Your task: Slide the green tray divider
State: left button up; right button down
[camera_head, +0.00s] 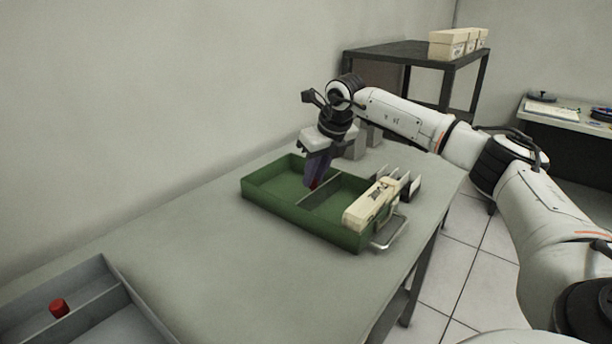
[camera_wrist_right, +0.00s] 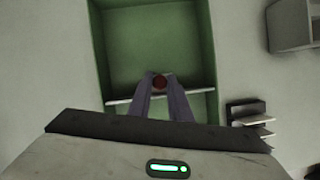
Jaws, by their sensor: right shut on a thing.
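The green tray (camera_head: 265,207) lies on the grey table, split by a thin divider (camera_head: 323,189) across its middle. In the right wrist view the tray (camera_wrist_right: 205,45) shows its empty far compartment, and the divider (camera_wrist_right: 120,101) shows as a pale-edged strip. A red knob (camera_wrist_right: 159,81) sits at the divider, between the fingertips. My right gripper (camera_head: 313,186) reaches down into the tray at the divider, its fingers shut on the red knob. It also shows in the right wrist view (camera_wrist_right: 160,88). My left gripper is not in view.
A cream block of cards (camera_head: 370,205) lies over the tray's right end, near a metal handle (camera_head: 388,232). A dark rack with pale cards (camera_head: 405,182) stands behind it. A grey bin (camera_head: 85,285) holds a red cylinder (camera_head: 59,308). The table between is clear.

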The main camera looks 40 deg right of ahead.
jog(key=shift+d, duration=0.1)
jog(key=c, duration=1.9)
grip_release()
jog(key=v, duration=1)
jog(key=shift+r, duration=0.15)
jog(key=shift+s, duration=0.1)
